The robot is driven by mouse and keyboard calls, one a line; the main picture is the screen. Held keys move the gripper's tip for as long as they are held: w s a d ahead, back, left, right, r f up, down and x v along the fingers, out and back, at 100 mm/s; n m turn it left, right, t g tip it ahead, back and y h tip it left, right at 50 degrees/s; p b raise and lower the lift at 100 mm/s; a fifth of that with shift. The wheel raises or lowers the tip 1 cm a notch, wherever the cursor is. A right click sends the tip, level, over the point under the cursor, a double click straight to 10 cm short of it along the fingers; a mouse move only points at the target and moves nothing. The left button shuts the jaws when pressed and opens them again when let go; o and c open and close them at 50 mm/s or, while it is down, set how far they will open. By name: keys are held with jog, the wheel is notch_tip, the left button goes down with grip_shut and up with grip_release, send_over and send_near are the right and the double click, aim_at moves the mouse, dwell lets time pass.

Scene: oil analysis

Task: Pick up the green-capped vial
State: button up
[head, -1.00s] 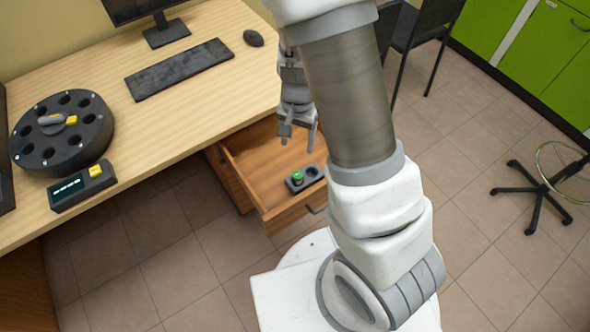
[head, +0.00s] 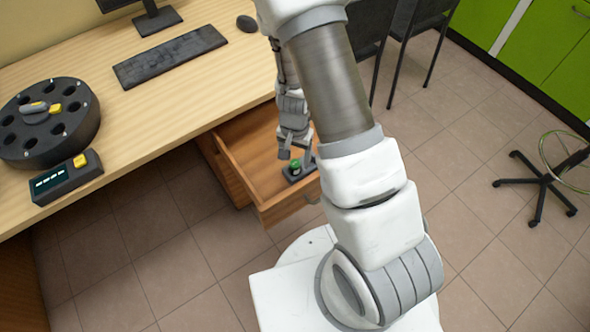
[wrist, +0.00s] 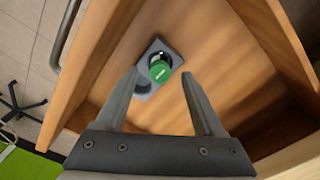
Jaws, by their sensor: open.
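The green-capped vial (head: 295,164) stands in a dark holder (head: 291,176) inside the open drawer. My gripper (head: 294,158) is in the drawer, close to the vial in the head view. In the wrist view my gripper (wrist: 160,80) is open, with the cap in line with the gap between its fingertips. The fingers do not appear to touch the vial. The vial's body is hidden below its cap.
The wooden drawer (head: 262,202) is pulled out below the desk (head: 190,108), and its walls surround the holder. A round black carousel (head: 70,140), a small device with a display (head: 66,180) and a keyboard (head: 170,56) are on the desk. The drawer floor around the holder is clear.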

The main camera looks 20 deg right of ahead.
aim_at(295, 163)
notch_tip(295, 163, down, 4)
jog(key=shift+r+b, duration=0.25)
jog(key=shift+b, duration=0.2)
jog(key=shift+r, duration=0.1)
grip_shut()
